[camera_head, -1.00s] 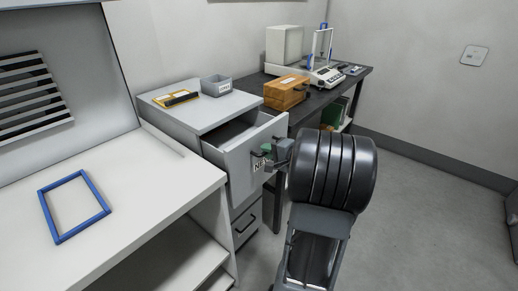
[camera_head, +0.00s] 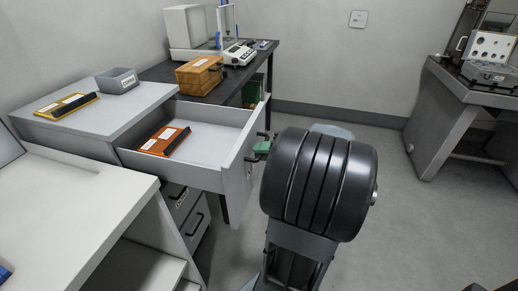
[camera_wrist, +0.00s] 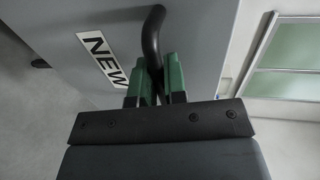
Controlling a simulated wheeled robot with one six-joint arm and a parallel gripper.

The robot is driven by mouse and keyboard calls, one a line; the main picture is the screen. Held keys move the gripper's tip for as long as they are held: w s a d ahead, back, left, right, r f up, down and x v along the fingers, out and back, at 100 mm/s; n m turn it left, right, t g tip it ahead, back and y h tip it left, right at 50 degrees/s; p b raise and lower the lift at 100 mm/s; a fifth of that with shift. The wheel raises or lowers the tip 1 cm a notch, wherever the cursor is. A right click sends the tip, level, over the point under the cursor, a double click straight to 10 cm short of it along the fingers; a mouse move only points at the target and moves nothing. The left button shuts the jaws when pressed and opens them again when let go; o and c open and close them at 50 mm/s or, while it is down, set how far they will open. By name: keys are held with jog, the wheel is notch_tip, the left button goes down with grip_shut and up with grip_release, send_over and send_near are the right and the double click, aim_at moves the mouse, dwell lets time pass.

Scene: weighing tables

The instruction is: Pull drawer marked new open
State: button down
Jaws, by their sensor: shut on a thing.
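The drawer marked NEW (camera_head: 239,174) is pulled well out of the grey cabinet (camera_head: 88,139) in the head view. Inside it lies an orange-red case with a white label (camera_head: 164,140). In the wrist view the drawer front (camera_wrist: 100,25) carries the NEW label (camera_wrist: 101,58) beside a black bar handle (camera_wrist: 153,40). My gripper (camera_wrist: 157,84) has its green fingers on both sides of that handle, shut on it. In the head view my gripper (camera_head: 262,148) is at the drawer front, partly hidden behind my dark arm.
A yellow-edged case (camera_head: 67,106) and grey bin (camera_head: 117,80) rest on the cabinet top. A wooden box (camera_head: 200,74) and a balance (camera_head: 238,53) stand on the dark table (camera_head: 160,72). Another table (camera_head: 440,108) stands right. Open floor (camera_head: 360,150) lies between.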

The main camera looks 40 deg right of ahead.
jog(key=shift+s+d, duration=0.15)
jog(key=shift+s, duration=0.05)
jog(key=c, duration=1.2)
grip_release()
jog(key=p+v, duration=0.1)
jog(key=v, duration=1.3)
jog(key=shift+p, duration=0.35)
jog(key=shift+f, duration=0.15)
